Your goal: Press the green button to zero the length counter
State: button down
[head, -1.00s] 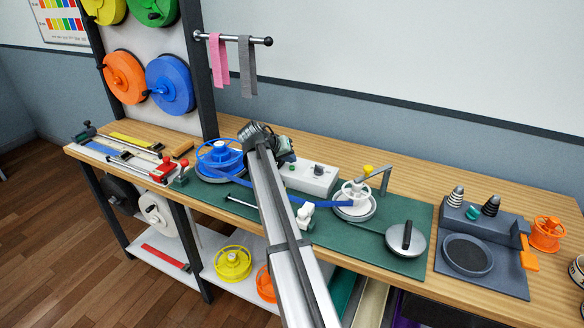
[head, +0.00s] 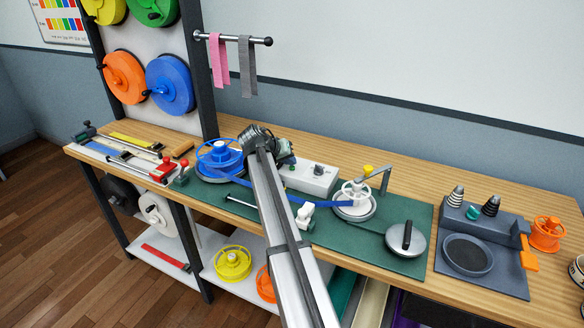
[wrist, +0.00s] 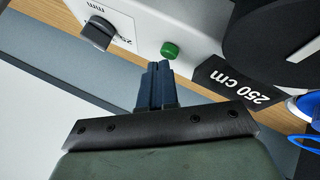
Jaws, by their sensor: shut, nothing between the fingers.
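The green button (wrist: 170,50) shows in the wrist view on the face of a white box (wrist: 190,20). The same white box (head: 312,178) stands at the back of the green mat in the head view. My gripper (wrist: 158,68) is shut and empty. Its dark blue fingertips lie close to the button in the wrist picture, and I cannot tell whether they touch it. A dark label (wrist: 235,85) reading "250 cm" sits beside the button. In the head view my arm hides part of the box and its left end.
A dark knob (wrist: 97,33) is on the box near the button. A blue spool (head: 218,158) stands left of my arm, and a blue strap (head: 335,204) runs to a white reel (head: 354,196) on the right. A round grey weight (head: 405,240) lies on the mat.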

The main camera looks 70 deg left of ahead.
jog(key=shift+f, duration=0.4)
dwell(0.3)
jog(key=shift+r, duration=0.95)
jog(key=shift+r, duration=0.1)
notch_tip(320, 180, up, 5)
jog(key=shift+f, duration=0.1)
dwell(0.6)
dwell(0.7)
